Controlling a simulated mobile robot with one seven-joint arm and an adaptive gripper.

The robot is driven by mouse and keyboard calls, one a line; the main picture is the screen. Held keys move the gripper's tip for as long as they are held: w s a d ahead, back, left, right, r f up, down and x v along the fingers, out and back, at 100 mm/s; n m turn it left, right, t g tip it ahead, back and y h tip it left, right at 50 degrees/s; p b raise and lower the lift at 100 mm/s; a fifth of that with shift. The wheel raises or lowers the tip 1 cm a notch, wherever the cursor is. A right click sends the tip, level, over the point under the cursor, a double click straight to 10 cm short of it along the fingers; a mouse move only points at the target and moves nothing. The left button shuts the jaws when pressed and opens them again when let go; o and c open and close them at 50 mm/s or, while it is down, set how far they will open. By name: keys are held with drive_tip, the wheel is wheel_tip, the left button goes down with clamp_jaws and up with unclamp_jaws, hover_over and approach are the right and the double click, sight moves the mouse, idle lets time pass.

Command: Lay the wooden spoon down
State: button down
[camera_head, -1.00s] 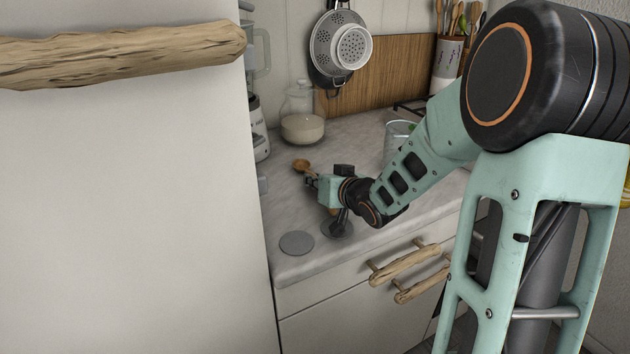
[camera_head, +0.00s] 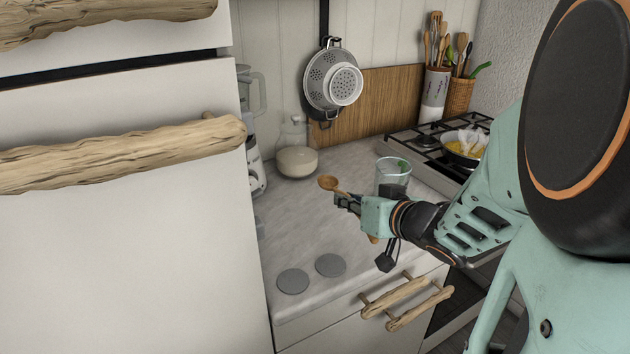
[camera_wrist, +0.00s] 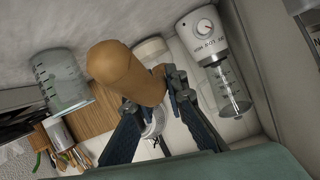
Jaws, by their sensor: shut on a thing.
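The wooden spoon (camera_head: 327,183) is held in my gripper (camera_head: 343,202) above the counter (camera_head: 300,225). Its bowl sticks out past the fingers toward the back left in the head view, and a bit of handle shows below the gripper. In the wrist view, the spoon (camera_wrist: 118,68) is large and close, between the two dark fingers of my gripper (camera_wrist: 152,97), which are shut on it. The fingers hide part of the spoon. Two flat grey discs (camera_head: 293,281) lie on the counter's front left, apart from the spoon.
A glass measuring beaker (camera_head: 393,176) stands behind my gripper. A glass jar (camera_head: 297,160) stands at the back and a blender (camera_wrist: 207,42) at the left. The stove (camera_head: 425,145) with a pan (camera_head: 464,150) is at the right. The middle left of the counter is bare.

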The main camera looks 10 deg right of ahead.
drive_tip(key=shift+s+d+r, duration=0.15)
drive_tip(key=shift+s, duration=0.2)
drive_tip(key=s+a+f+b+x, duration=0.15)
drive_tip(key=b+x, duration=0.35)
drive_tip(key=x, duration=0.5)
drive_tip(key=b, duration=0.2)
hover_over(310, 226)
drive_tip(key=f, duration=0.3)
drive_tip(key=shift+s+d+f, duration=0.2)
drive_tip(key=shift+s+f, duration=0.2)
drive_tip(key=f, duration=0.1)
drive_tip(key=f+b, duration=0.1)
drive_tip(key=shift+w+a+f, duration=0.25)
drive_tip(key=shift+w+f, duration=0.1)
drive_tip(key=shift+w, duration=0.05)
drive_tip(key=shift+f, duration=0.4)
drive_tip(key=shift+f, duration=0.25)
drive_tip(key=c, duration=1.9)
unclamp_jaws()
drive_tip(key=shift+c, duration=0.2)
